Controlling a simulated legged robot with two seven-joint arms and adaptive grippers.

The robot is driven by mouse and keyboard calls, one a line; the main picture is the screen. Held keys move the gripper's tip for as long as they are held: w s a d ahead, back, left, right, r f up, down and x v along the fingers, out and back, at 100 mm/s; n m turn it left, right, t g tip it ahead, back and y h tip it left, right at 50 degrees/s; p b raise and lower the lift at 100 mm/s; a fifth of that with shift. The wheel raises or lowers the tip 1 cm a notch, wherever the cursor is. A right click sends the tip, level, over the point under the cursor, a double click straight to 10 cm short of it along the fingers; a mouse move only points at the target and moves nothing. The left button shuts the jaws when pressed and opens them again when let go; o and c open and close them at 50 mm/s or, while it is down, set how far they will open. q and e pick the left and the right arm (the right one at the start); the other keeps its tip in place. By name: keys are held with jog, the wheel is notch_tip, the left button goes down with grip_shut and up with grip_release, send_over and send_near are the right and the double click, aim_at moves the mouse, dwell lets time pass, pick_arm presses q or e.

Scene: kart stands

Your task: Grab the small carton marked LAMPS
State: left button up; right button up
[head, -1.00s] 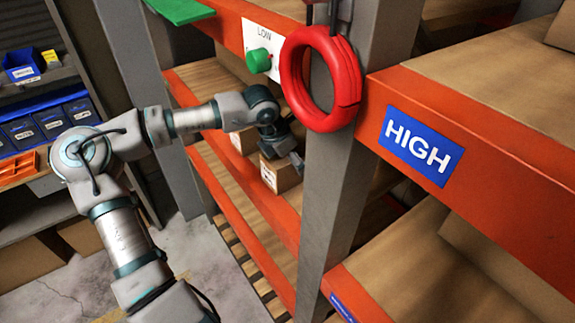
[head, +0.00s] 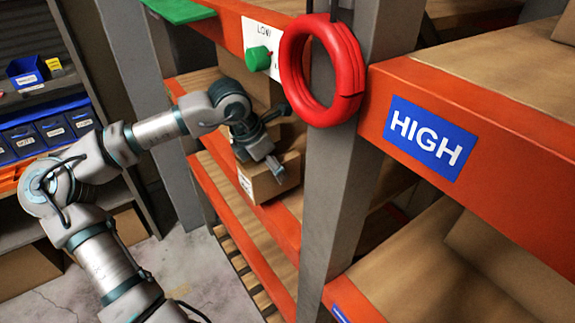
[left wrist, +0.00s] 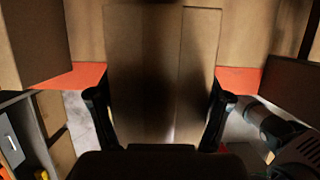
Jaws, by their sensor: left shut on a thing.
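My left gripper (head: 276,166) is shut on a small brown carton (head: 266,185) at the front of the shelf bay left of the grey post. A pale label shows on the carton's left face, too small to read. In the left wrist view the carton (left wrist: 150,75) fills the space between the two dark fingers (left wrist: 158,122), one along each side. The carton appears out past the shelf's orange front beam (left wrist: 240,78); its clearance from the shelf is hard to judge. My right gripper is not in view.
A red ring (head: 320,70) hangs at the grey post (head: 335,190), close right of my gripper. A green knob (head: 258,58) sits on the LOW plate above. The HIGH shelf (head: 490,150) is at right. Blue bins (head: 52,122) stand at left.

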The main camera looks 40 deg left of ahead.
pick_arm(q)
jog(key=s+a+b, duration=0.3)
jog(key=s+b, duration=0.1)
jog(key=s, duration=0.7)
jog(key=shift+s+a, duration=0.15)
